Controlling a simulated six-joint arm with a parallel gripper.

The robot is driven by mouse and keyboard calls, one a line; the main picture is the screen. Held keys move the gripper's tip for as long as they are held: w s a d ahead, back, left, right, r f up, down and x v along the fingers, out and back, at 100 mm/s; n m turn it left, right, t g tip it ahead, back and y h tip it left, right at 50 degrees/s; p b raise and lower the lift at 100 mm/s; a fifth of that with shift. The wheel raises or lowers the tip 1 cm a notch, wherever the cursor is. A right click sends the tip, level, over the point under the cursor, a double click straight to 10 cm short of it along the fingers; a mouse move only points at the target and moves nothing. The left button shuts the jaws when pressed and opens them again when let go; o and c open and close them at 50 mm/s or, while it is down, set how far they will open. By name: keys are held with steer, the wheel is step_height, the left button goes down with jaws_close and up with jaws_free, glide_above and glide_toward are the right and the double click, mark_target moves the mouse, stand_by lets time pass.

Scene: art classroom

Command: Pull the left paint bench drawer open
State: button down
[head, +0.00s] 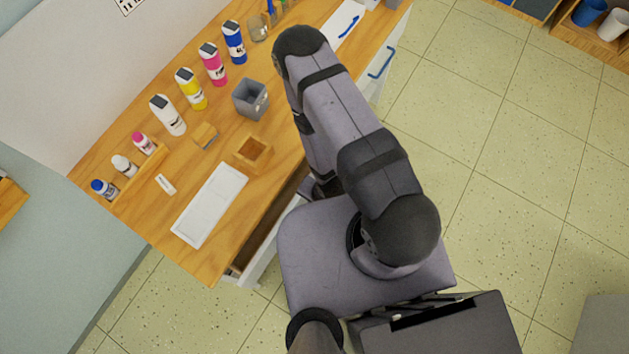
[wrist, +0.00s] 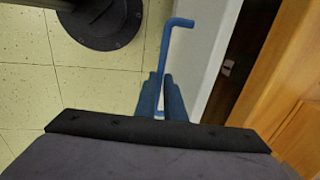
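The left paint bench drawer (head: 266,258) stands partly open, its white front out from the bench edge and a dark gap behind it. In the wrist view, the white drawer front (wrist: 199,60) and the dark drawer inside (wrist: 240,62) show at right. The drawer's blue handle (wrist: 166,45) runs down between the fingers of my gripper (wrist: 161,95), which look closed around it. The handle's lower end is hidden. In the head view, my arm hides the gripper and this handle.
The wooden paint bench (head: 135,218) holds several paint bottles (head: 190,88), a white tray (head: 209,205), a grey cup (head: 250,98) and a small wooden box (head: 251,152). Another blue handle (head: 382,63) is at the bench's far end. Tiled floor (head: 480,130) is clear to the right.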

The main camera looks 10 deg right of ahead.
steer(key=s+d, duration=0.3)
steer(key=shift+b, duration=0.35)
steer(key=c, duration=1.8)
jaws_free()
steer(key=shift+c, duration=0.2)
steer(key=shift+a, duration=0.1)
steer(key=shift+r, duration=0.15)
step_height(320, 180, up, 7)
steer(key=d+p, duration=0.1)
steer(key=p, duration=0.5)
steer(key=shift+s, duration=0.45)
